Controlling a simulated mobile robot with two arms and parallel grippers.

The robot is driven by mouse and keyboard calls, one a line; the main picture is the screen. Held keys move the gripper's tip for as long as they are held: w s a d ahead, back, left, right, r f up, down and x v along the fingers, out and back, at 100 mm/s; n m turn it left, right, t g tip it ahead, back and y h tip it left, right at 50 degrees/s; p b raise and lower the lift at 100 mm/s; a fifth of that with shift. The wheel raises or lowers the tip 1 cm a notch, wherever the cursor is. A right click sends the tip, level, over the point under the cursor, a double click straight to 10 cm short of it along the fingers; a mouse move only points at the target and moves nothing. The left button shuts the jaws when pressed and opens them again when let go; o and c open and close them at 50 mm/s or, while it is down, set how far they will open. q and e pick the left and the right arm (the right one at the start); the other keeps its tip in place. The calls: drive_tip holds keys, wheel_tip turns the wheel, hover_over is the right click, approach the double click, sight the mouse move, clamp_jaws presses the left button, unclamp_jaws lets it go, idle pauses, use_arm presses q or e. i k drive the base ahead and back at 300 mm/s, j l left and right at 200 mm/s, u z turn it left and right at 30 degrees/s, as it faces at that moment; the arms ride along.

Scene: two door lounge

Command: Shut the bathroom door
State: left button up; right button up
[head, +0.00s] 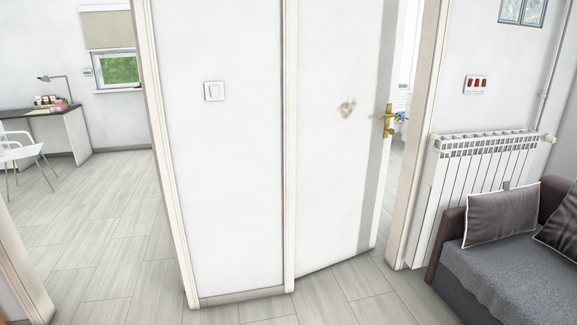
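A white door (340,130) with a brass handle (388,120) stands ajar in the doorway right of the middle of the head view. Its left edge meets the frame post beside the white wall section. Its handle edge is apart from the right door frame (424,130), and a narrow gap shows a bright room behind. Most of that room is hidden by the door. Neither of my grippers is in view.
A radiator (480,190) and a grey sofa (510,265) with cushions stand right of the doorway. A light switch (214,91) is on the wall section. At left, an opening shows a desk (60,130) and a white chair (22,150). The floor before the door is clear.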

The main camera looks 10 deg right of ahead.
sight(349, 52)
drive_tip(key=i+l+z, duration=0.1)
drive_tip(key=i+z, duration=0.2)
drive_tip(key=i, duration=0.25)
drive_tip(key=i+z, duration=0.25)
drive_tip(key=i, duration=0.3)
drive_tip(key=i+j+z, duration=0.15)
drive_tip(key=i+z, duration=0.15)
drive_tip(key=i, duration=0.2)
drive_tip(key=i+j+z, duration=0.25)
drive_tip(key=i, duration=0.3)
drive_tip(key=i+z, duration=0.35)
drive_tip(key=i, duration=0.8)
